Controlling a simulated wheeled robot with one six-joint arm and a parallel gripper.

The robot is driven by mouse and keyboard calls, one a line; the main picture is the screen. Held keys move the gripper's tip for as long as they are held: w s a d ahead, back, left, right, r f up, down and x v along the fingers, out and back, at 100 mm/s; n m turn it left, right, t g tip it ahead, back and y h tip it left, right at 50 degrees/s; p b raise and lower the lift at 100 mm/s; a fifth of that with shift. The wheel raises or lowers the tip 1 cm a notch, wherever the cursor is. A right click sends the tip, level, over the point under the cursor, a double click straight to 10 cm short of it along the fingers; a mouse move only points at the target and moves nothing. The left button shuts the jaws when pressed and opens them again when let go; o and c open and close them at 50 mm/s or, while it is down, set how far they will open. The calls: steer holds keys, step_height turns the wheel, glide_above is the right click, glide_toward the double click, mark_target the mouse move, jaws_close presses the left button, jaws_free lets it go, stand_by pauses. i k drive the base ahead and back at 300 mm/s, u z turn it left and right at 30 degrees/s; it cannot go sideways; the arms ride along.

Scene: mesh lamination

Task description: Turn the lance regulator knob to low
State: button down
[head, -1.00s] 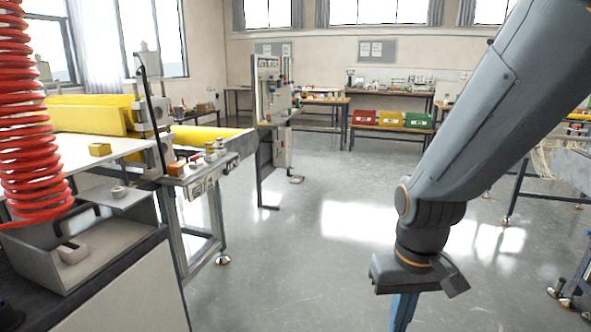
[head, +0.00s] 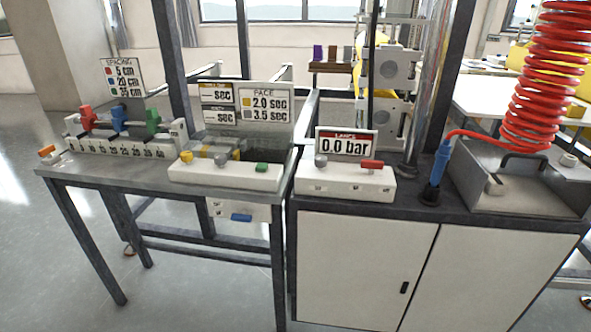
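The lance regulator is a white box (head: 345,184) on the dark top of a white cabinet, right of centre in the head view. Its sign (head: 346,145) reads "LANCE" and "0.0 bar". A grey round knob (head: 321,160) sits on the box's left part, and a red lever or handle (head: 372,164) on its right. Small marks line the front face, too small to read, so the knob's setting cannot be told. A blue lance (head: 438,166) stands upright in a dark holder to the right, joined to a red coiled hose (head: 545,85). My gripper is out of view.
Left of the cabinet (head: 360,265) stands a metal table (head: 110,178) with a white control box (head: 225,175), timing signs and red, blue and green spacing clamps. A grey open tray (head: 520,185) is on the right. Floor at lower left is clear.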

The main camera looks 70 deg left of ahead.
mark_target(320, 161)
steer(key=u, duration=1.75)
steer(key=k, duration=1.1)
steer(key=u, duration=0.55)
steer(key=i, duration=0.65)
steer(key=u, duration=0.65)
steer(key=i, duration=0.65)
steer(key=z, duration=0.7)
steer(key=i, duration=0.7)
steer(key=z, duration=0.7)
